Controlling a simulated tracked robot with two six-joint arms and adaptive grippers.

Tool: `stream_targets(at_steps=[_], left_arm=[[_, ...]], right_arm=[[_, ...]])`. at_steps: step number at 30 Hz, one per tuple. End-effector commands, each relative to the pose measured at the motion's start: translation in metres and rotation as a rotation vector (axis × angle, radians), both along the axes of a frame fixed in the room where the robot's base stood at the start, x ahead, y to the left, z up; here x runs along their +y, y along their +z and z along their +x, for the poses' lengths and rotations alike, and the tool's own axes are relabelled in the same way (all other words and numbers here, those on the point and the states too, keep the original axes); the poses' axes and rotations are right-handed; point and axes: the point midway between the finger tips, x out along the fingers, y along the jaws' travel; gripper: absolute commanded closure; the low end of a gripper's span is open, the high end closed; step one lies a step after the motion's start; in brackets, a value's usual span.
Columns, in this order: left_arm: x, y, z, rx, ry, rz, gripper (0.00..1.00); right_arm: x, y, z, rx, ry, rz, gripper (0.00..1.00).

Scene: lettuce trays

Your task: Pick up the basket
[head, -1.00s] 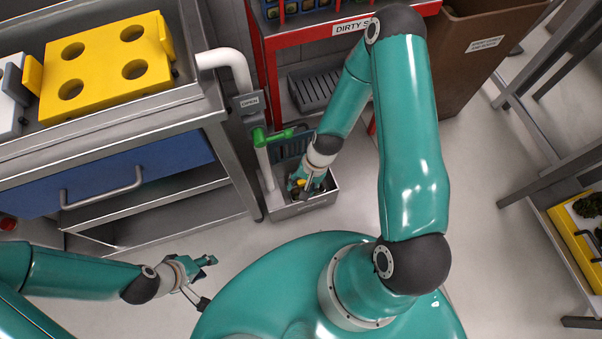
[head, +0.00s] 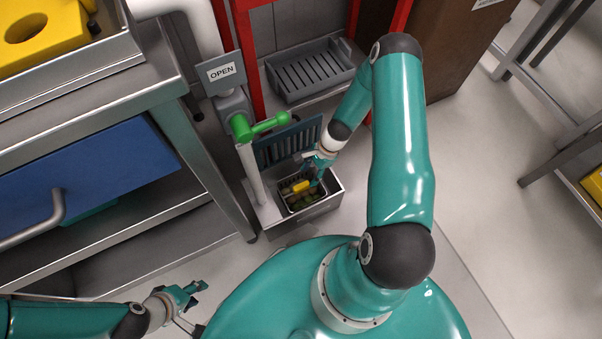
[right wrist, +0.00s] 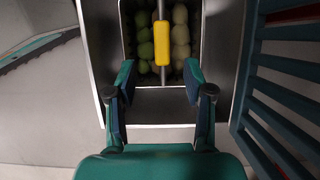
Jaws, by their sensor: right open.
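The basket (head: 284,199) sits inside a metal bin (head: 308,211) on the floor, with a yellow grip (head: 300,186) on its handle. In the right wrist view the yellow grip (right wrist: 162,52) crosses the middle, with green and pale round contents on either side. My right gripper (right wrist: 159,80) is open there, its fingers apart on either side of the grip's near end, with nothing held. In the head view my right gripper (head: 316,170) is above the bin, partly covering the basket. My left gripper (head: 196,292) is far from the basket, low at the left; its finger gap is unclear.
A green lever (head: 258,124) and an OPEN sign (head: 221,72) are on a post beside the bin. A slatted teal panel (head: 287,142) stands behind the bin. A steel counter (head: 150,85) is at left; a grey tray (head: 308,72) lies behind.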

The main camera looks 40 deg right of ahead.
Motion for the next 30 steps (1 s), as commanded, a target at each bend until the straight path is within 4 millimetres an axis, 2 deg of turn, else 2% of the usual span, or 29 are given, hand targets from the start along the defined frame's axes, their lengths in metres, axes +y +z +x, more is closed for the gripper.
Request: stream_targets(at_steps=[1,6,14,24,30], left_arm=[[0.000,-0.010,0.000,0.000,0.000,0.000,0.60],[0.000,-0.022,0.000,0.000,0.000,0.000,0.60],[0.000,-0.028,0.000,0.000,0.000,0.000,0.60],[0.000,-0.054,0.000,0.000,0.000,0.000,0.60],[0.000,-0.055,0.000,0.000,0.000,0.000,0.60]], right_arm=[[0.006,-0.017,0.001,0.002,0.000,0.003,0.48],[0.016,-0.044,0.004,0.000,-0.001,0.001,0.48],[0.022,-0.059,0.007,-0.001,-0.001,0.000,0.48],[0.036,-0.100,0.014,0.000,-0.001,0.000,0.48],[0.039,-0.104,0.016,-0.002,-0.001,-0.001,0.48]])
